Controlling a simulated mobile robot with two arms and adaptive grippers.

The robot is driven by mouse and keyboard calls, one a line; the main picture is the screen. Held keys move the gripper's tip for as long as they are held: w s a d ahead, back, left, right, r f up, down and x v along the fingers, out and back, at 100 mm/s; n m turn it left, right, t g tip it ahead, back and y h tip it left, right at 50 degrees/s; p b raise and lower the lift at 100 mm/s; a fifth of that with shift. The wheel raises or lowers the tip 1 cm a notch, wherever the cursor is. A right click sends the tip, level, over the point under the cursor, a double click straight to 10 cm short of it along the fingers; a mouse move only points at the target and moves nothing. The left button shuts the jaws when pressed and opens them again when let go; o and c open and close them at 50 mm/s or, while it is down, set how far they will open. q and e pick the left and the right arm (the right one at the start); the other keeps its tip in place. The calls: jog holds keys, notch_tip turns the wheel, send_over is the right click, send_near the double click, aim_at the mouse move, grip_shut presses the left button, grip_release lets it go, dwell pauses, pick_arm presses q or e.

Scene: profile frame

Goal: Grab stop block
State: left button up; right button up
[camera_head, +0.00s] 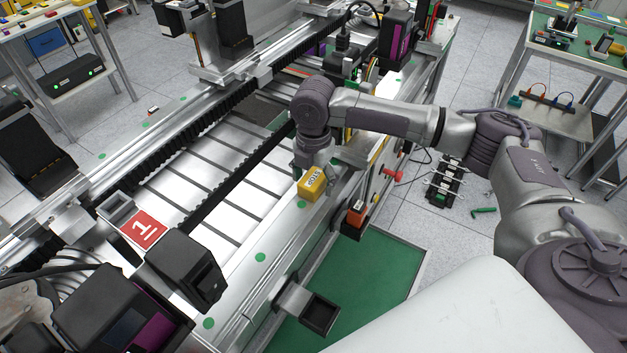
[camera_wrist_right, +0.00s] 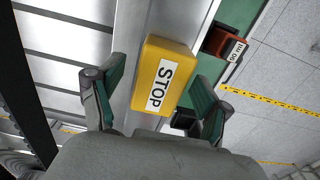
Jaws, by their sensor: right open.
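The stop block (camera_head: 312,182) is a yellow block with a white STOP label on its top. It sits on the near metal rail of the machine in the head view. In the right wrist view the stop block (camera_wrist_right: 163,78) lies between and just beyond the two green-padded fingers. My right gripper (camera_wrist_right: 155,98) is open, with a finger on either side of the block and visible room beside it. In the head view my right gripper (camera_head: 311,158) is directly above and behind the block, its fingers mostly hidden. My left gripper is not in view.
The metal rail (camera_head: 262,226) runs along the machine's near side. A green mat (camera_head: 385,270) lies below.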

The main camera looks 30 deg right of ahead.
aim_at(313, 178)
jog(key=c, duration=1.4)
notch_tip(313, 178, up, 10)
jog(key=shift+r+b, duration=0.1)
jog(key=shift+b, duration=0.65)
